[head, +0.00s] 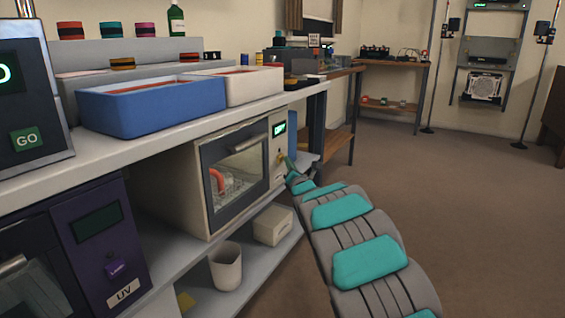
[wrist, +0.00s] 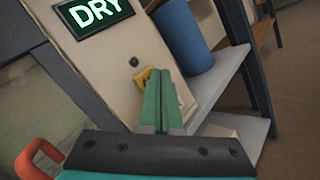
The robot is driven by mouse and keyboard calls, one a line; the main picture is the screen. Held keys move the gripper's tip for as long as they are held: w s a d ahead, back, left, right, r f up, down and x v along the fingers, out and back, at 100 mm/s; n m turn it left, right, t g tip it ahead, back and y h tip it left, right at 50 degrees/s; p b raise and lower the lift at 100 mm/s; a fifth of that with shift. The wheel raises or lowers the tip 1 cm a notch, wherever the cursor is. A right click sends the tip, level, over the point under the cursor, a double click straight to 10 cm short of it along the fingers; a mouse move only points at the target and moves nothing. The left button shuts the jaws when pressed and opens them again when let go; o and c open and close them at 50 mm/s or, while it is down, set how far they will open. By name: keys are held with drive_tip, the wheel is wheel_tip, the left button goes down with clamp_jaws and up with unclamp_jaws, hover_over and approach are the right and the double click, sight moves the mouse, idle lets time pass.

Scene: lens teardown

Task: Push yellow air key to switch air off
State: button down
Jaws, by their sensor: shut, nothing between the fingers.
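The yellow air key (wrist: 145,76) is on the cream front panel of the drying oven (head: 279,150), below a lit display (wrist: 94,14) that reads DRY. In the wrist view my gripper (wrist: 159,76) is shut and empty, with its green fingertips at the key and covering part of it. I cannot tell whether the tips touch the key. In the head view my gripper (head: 289,166) reaches the panel's lower part, and the yellow key (head: 281,158) shows small beside the tips. A dark round knob (wrist: 134,62) sits just above and left of the key.
The oven's glass door (head: 236,172) is left of the panel, with an orange-red handle (wrist: 42,152) near it. A blue cylinder (wrist: 182,38) stands on the shelf right of the oven. A white box (head: 273,225) and a bin (head: 226,266) are below.

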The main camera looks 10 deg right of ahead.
drive_tip(key=s+d, duration=0.1)
drive_tip(key=d, duration=0.1)
drive_tip(key=s+d+b, duration=0.1)
drive_tip(key=s+d, duration=0.1)
drive_tip(key=shift+s+d, duration=0.3)
drive_tip(key=shift+d, duration=0.1)
idle(0.4)
